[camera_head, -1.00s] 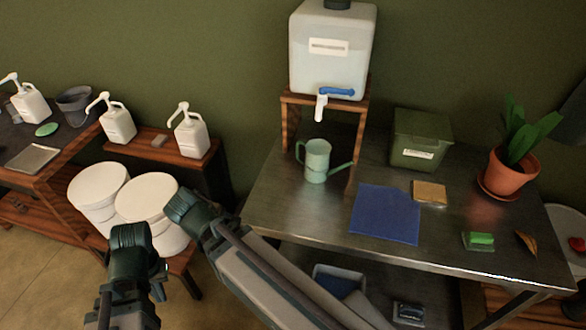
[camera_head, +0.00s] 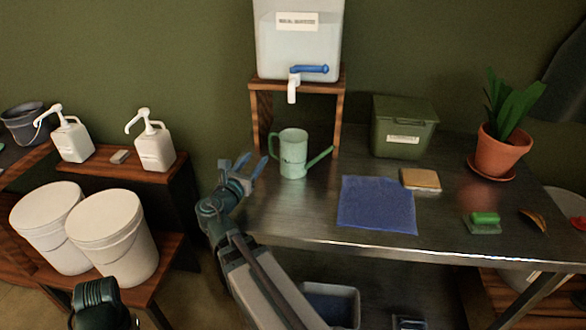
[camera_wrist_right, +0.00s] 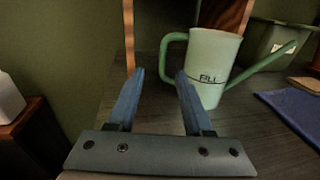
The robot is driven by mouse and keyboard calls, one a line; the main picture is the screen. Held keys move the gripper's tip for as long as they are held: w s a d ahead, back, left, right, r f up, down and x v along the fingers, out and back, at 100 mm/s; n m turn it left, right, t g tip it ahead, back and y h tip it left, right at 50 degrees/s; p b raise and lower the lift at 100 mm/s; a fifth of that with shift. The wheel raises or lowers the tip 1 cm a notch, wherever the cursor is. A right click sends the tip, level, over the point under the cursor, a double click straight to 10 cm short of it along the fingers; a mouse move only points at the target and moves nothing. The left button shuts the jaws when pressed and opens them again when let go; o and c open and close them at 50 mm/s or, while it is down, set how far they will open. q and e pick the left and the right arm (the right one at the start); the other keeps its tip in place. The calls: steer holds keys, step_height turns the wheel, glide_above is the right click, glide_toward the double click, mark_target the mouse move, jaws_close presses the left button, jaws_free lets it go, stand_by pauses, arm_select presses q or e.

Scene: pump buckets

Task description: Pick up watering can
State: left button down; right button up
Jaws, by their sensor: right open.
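The pale green watering can (camera_head: 293,155) stands upright on the metal table under the tap of the water tank. Its handle is on the left and its spout points right. My right gripper (camera_head: 247,165) is open and empty just left of the can, apart from its handle in the head view. In the right wrist view the can (camera_wrist_right: 212,62) stands ahead and slightly right, with a "FILL" mark on its side. The open blue fingers (camera_wrist_right: 158,88) point toward it. My left arm shows only as a dark part at the bottom left of the head view; its fingers cannot be made out.
The water tank (camera_head: 298,40) sits on a wooden stand (camera_head: 338,105) behind the can. A blue cloth (camera_head: 377,204), a sponge (camera_head: 420,179), a green box (camera_head: 403,128) and a potted plant (camera_head: 498,152) are to the right. White buckets (camera_head: 112,238) stand left of the table.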

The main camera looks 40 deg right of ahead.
mark_target(271, 142)
steer(key=shift+d+r, duration=0.1)
steer(key=shift+d, duration=0.05)
steer(key=x, duration=0.7)
steer(key=shift+w+d, duration=0.2)
steer(key=shift+d, duration=0.05)
steer(key=shift+s+f+b+x, duration=0.1)
steer(key=shift+f+b+x, duration=0.1)
steer(key=shift+x, duration=1.35)
steer(key=shift+s+f+b+x, duration=0.1)
steer(key=shift+f+b+x, duration=0.1)
steer(key=shift+x, duration=1.35)
jaws_close()
